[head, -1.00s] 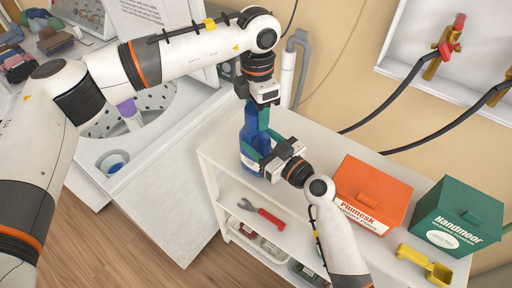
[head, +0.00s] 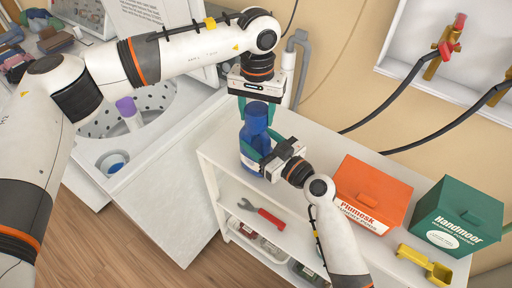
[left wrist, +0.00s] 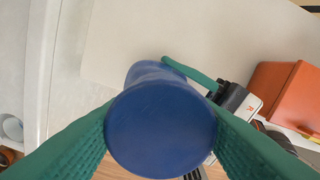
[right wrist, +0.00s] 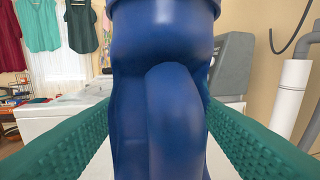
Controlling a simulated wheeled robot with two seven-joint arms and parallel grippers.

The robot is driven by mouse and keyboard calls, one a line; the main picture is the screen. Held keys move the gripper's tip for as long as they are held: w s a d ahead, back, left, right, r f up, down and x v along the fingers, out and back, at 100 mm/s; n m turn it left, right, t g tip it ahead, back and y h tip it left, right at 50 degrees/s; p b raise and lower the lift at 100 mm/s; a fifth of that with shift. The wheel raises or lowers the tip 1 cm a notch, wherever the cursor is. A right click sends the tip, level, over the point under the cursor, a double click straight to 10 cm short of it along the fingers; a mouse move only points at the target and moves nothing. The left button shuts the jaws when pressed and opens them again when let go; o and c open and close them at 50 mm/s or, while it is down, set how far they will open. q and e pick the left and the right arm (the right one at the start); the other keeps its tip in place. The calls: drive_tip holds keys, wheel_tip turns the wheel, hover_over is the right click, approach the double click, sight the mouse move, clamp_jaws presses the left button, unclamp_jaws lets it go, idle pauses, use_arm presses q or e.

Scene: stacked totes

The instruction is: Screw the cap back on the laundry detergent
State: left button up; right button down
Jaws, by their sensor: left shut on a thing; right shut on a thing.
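The blue detergent bottle (head: 252,142) stands upright on the white shelf top, and its body fills the middle of the right wrist view (right wrist: 160,110). My right gripper (head: 262,160) is shut on the bottle's body from the front right, with green fingers on both sides. The blue cap (head: 257,112) is at the top of the bottle; its round flat top shows in the left wrist view (left wrist: 161,131). My left gripper (head: 258,108) points down from above, its green fingers shut on the cap's sides. The thread between cap and bottle is hidden.
An orange box (head: 372,193) and a green box (head: 458,215) stand right of the bottle, with a yellow scoop (head: 426,266) in front. A red-handled wrench (head: 262,214) lies on the shelf below. The washer (head: 165,185) with its open drum is at left.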

use_arm(q)
drive_tip(key=m, duration=0.3)
drive_tip(key=shift+m, duration=0.3)
use_arm(e)
drive_tip(key=shift+s+f, duration=0.1)
use_arm(q)
drive_tip(key=o, duration=1.2)
wheel_tip(320, 180, up, 12)
use_arm(e)
drive_tip(key=shift+c, duration=1.6)
unclamp_jaws()
drive_tip(key=shift+d, duration=0.1)
